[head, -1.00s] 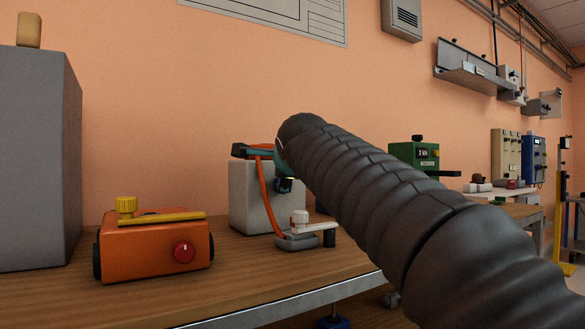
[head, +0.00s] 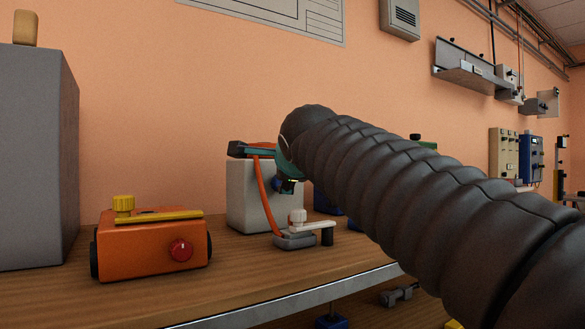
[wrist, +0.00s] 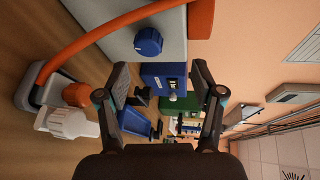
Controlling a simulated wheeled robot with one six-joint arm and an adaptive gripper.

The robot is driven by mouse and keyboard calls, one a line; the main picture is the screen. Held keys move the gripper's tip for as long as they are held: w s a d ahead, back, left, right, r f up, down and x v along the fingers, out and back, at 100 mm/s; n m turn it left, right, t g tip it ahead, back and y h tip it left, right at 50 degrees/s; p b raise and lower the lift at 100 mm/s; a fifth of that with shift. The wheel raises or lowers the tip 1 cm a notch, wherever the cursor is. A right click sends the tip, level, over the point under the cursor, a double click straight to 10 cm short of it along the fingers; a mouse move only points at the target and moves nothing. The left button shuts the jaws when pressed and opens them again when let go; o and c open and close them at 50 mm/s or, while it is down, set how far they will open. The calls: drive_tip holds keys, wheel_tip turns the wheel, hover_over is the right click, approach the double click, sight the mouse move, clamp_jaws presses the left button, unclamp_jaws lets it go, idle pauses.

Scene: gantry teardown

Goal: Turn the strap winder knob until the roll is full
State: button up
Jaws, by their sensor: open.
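A blue knob (wrist: 148,42) sits on the grey block's face. My gripper (wrist: 160,88) is open and empty, apart from both knobs. In the head view my arm mostly hides it.
An orange box (head: 152,247) with a yellow knob and bar and a red button stands to the left on the bench. A large grey cabinet (head: 35,160) is at far left. A blue box (wrist: 165,75) lies beyond my fingers. Bare bench (head: 240,285) shows in front.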

drive_tip(key=f+v, duration=0.1)
drive_tip(key=v, duration=0.5)
drive_tip(key=shift+s, duration=0.35)
idle(0.3)
drive_tip(key=shift+d+r, duration=0.1)
drive_tip(key=shift+d, duration=0.05)
